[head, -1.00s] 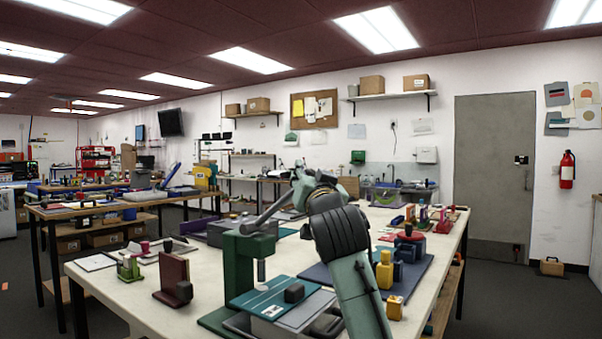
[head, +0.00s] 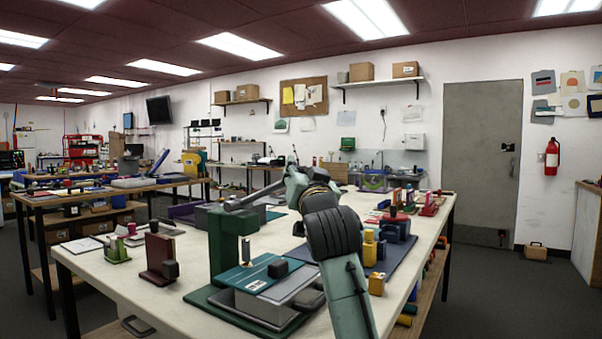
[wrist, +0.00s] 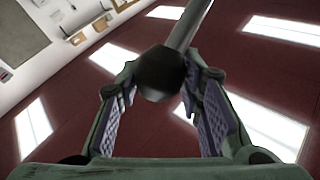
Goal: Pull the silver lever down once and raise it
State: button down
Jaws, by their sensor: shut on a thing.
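The silver lever (head: 255,196) runs from the top of a green press (head: 222,245) up and to the right, toward my gripper (head: 284,184). In the wrist view the lever (wrist: 190,22) is a grey rod ending in a dark round knob (wrist: 160,73). My gripper (wrist: 160,84) is shut on this knob, with one finger on each side. In the head view my wrist and arm hide the fingers and the knob. The press's pale ram (head: 245,250) hangs above a teal plate (head: 245,278).
A dark block (head: 282,268) lies on the plate. A maroon stand (head: 160,256) is to the left of the press. Yellow and blue pieces (head: 370,248) stand on a blue mat (head: 410,252) to the right of my arm. Pale tabletop (head: 110,278) is bare at the front left.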

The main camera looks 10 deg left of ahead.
jog(key=c, duration=1.3)
grip_release()
jog(key=shift+w+d, duration=0.1)
jog(key=shift+d, duration=0.15)
jog(key=shift+c, duration=0.2)
jog(key=shift+o, duration=0.8)
jog(key=shift+a, duration=0.1)
jog(key=v, duration=1.2)
